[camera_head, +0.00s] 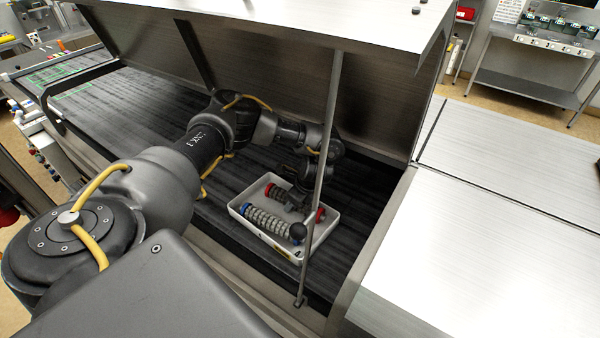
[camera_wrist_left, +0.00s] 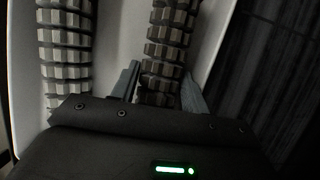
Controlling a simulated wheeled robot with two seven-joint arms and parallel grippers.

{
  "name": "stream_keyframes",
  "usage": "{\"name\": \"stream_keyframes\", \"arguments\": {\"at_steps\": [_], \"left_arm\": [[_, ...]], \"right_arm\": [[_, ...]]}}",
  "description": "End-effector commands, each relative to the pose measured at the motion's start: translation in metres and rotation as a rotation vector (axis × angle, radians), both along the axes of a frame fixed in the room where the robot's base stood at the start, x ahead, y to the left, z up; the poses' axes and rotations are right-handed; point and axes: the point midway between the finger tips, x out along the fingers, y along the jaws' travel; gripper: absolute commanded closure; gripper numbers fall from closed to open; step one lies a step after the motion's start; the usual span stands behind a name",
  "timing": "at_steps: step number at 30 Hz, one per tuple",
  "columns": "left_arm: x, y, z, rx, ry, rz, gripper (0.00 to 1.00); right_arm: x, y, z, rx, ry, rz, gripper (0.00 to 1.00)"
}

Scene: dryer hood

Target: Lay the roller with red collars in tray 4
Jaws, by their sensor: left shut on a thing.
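The roller with red collars (camera_head: 321,214) lies at the far side of a white tray (camera_head: 262,237) under the hood in the head view. My left gripper (camera_head: 297,196) reaches down over its middle and is shut on it. In the left wrist view the grey ribbed roller (camera_wrist_left: 166,40) sits between the two fingers of my left gripper (camera_wrist_left: 160,88). The arm and gripper hide part of the roller in the head view. I cannot tell whether it touches the tray floor. I cannot read a number on the tray. My right gripper is not in view.
A roller with blue collars (camera_head: 268,221) lies alongside in the same tray. A thin prop rod (camera_head: 328,130) stands in front of the tray. The raised hood (camera_head: 270,60) leans above.

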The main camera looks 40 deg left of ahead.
Motion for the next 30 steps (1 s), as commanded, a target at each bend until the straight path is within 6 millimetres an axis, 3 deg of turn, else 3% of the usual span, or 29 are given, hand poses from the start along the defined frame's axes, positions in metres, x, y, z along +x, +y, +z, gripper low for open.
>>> {"name": "stream_keyframes", "arguments": {"at_steps": [9,10,12,22,30], "left_arm": [[0.000,0.001,-0.002,-0.001,-0.001,0.002,0.91],[0.000,0.001,-0.003,-0.001,-0.001,0.002,0.54],[0.000,0.001,-0.002,-0.001,-0.001,0.002,0.46],[0.001,-0.001,0.003,-0.001,-0.003,-0.001,0.46],[0.004,-0.017,0.043,0.000,-0.007,-0.005,0.46]], "right_arm": [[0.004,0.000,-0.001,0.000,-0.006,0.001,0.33],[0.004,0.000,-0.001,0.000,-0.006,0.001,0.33],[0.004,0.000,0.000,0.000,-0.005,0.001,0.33],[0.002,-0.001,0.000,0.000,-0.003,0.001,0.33],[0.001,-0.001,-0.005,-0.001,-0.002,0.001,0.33]]}}
